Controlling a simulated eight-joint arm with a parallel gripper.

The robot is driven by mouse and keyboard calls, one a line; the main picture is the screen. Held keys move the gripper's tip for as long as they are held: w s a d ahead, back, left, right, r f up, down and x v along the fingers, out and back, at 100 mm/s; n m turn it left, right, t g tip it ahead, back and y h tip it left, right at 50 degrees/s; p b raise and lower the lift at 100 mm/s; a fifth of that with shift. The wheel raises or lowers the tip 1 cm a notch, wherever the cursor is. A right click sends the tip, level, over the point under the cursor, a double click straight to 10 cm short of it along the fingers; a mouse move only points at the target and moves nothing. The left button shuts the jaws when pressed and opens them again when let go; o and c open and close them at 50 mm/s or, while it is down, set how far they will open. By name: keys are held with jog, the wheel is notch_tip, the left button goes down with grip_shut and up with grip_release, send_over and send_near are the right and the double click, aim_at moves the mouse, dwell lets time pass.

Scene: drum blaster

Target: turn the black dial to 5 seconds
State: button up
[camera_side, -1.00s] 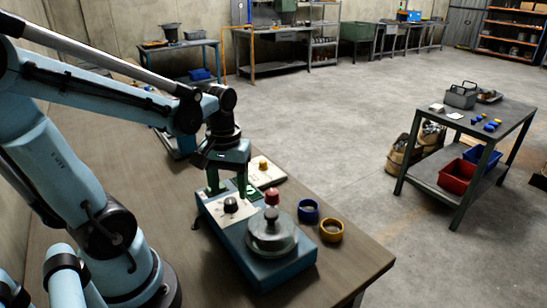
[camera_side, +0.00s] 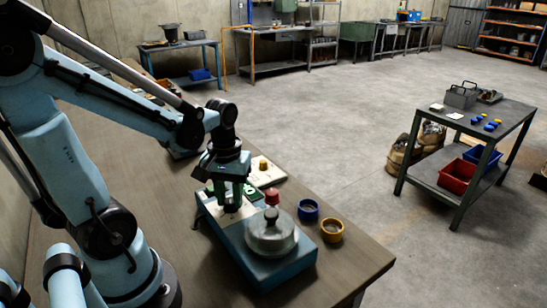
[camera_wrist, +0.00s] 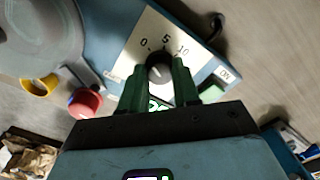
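The black dial (camera_wrist: 159,66) sits on a white scale plate (camera_wrist: 130,57) marked 0, 5 and 10, on the blue drum blaster (camera_side: 284,272). My gripper (camera_wrist: 159,72) is down at the dial, with one green finger on each side of it. The fingertips look very close to the dial's sides; whether they touch it is not clear. A pale pointer mark shows on the dial, but which number it points to is hard to read. In the side view my gripper hides the dial.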

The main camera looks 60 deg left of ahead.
jog(key=shift+c, duration=0.9)
jog(key=shift+m, duration=0.3)
jog(key=m, duration=0.3)
jog(key=shift+m, duration=2.6)
jog(key=o, duration=1.1)
jog(key=shift+c, duration=0.2)
